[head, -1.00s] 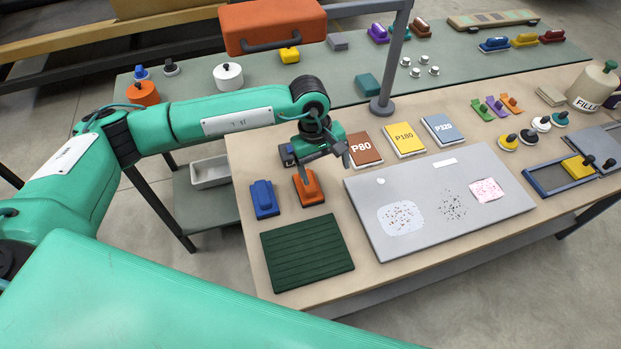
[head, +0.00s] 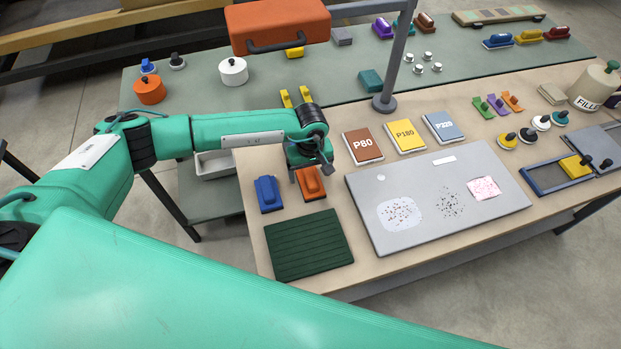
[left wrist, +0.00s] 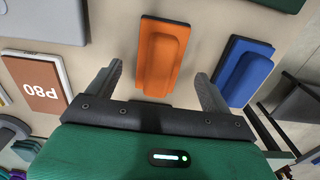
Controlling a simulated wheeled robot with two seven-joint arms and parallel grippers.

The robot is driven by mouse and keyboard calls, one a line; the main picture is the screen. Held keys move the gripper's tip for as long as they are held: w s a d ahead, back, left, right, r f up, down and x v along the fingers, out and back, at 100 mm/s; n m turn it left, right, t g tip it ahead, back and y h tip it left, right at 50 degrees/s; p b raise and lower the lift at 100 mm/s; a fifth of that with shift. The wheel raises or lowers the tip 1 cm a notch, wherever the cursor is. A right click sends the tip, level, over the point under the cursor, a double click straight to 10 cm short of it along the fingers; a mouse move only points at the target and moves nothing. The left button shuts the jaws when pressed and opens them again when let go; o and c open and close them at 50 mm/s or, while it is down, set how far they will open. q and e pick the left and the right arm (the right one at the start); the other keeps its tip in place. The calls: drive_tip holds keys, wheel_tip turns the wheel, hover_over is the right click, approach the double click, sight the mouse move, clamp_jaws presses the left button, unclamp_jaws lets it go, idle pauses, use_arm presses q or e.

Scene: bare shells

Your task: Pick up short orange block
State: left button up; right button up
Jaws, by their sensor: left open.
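The short orange block (head: 310,182) lies on the wooden bench beside a blue block (head: 267,192). In the left wrist view the orange block (left wrist: 163,55) sits ahead of and between the two fingers of my left gripper (left wrist: 157,85), on a dark base. The gripper is open and empty. In the head view my left gripper (head: 312,168) is at the far end of the orange block and partly covers it. I cannot tell the exact height of the fingers above the bench. My right gripper is not in view.
The blue block in the left wrist view (left wrist: 243,70) stands close to one finger. A dark green ribbed mat (head: 308,245) lies in front. The P80 pad (head: 363,146) and a grey panel (head: 440,195) lie to the right. A grey post (head: 386,103) rises behind.

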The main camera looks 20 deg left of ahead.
sight(310, 175)
use_arm(q)
wheel_tip(310, 175, down, 3)
drive_tip(key=shift+p, duration=0.8)
drive_tip(key=shift+w+f, duration=0.1)
drive_tip(key=shift+f, duration=0.35)
drive_tip(key=c, duration=1.1)
drive_tip(key=shift+r, duration=0.1)
drive_tip(key=shift+r, duration=0.5)
drive_tip(key=shift+r+b, duration=3.45)
drive_tip(key=shift+r, duration=6)
